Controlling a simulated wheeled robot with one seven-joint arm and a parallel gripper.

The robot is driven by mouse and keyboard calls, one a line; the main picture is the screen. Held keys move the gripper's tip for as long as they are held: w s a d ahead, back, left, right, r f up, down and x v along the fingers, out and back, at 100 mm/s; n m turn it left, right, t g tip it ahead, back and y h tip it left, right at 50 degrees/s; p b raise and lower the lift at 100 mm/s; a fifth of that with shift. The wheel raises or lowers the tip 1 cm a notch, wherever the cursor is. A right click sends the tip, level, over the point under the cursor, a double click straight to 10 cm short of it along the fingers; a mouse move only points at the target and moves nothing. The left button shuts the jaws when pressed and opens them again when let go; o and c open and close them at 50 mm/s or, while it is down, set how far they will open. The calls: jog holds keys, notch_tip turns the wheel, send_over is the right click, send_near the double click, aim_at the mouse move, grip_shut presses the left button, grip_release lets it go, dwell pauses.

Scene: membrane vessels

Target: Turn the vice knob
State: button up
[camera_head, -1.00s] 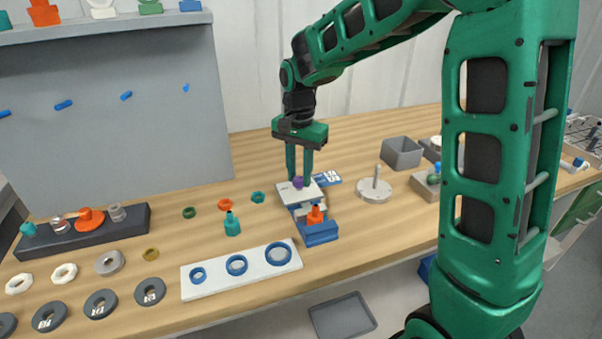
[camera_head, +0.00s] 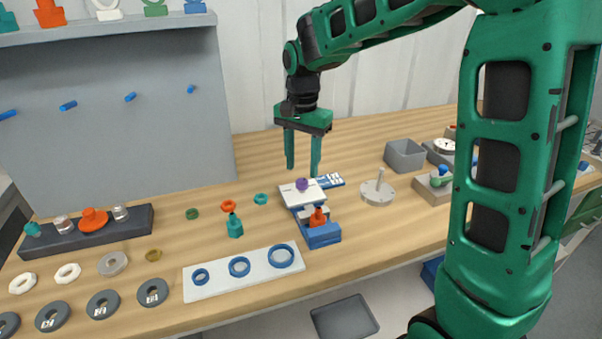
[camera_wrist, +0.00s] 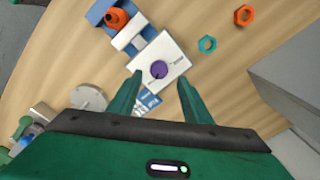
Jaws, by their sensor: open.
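The vice is a blue and white fixture in the middle of the bench, with a blue base (camera_head: 322,236) at its near end. An orange piece (camera_head: 317,217) stands upright between its jaws. The purple knob (camera_head: 301,185) sits on the white plate (camera_head: 293,196) at its far end; the knob also shows in the wrist view (camera_wrist: 159,69). My gripper (camera_head: 302,168) points down above the knob, apart from it, with open and empty fingers. In the wrist view the knob lies just beyond the gap between the fingertips (camera_wrist: 160,76).
A blue and white card (camera_head: 331,181) lies behind the vice. A grey disc with a post (camera_head: 378,190) and a grey bin (camera_head: 405,155) stand to the right. A white ring board (camera_head: 215,277) and a teal bottle (camera_head: 235,226) are to the left.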

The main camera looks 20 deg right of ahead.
aim_at(302, 180)
notch_tip(302, 180, up, 7)
dwell(0.3)
jog(key=s+d+f+n, duration=0.1)
jog(key=s+d+f, duration=0.1)
jog(key=s+d, duration=0.75)
jog(key=s+d+f+n, duration=0.1)
jog(key=s+d+f, duration=0.1)
jog(key=s+d, duration=0.8)
jog(key=s+f, duration=0.2)
jog(key=s, duration=0.4)
jog(key=s+a+f+n, duration=0.1)
jog(key=s+f, duration=0.1)
jog(key=s, duration=0.4)
jog(key=shift+s+f+n, duration=0.15)
jog(key=shift+f+n, duration=0.1)
jog(key=shift+n, duration=0.05)
jog(key=shift+a, duration=0.1)
jog(key=shift+w+f, duration=0.25)
jog(key=shift+w, duration=0.4)
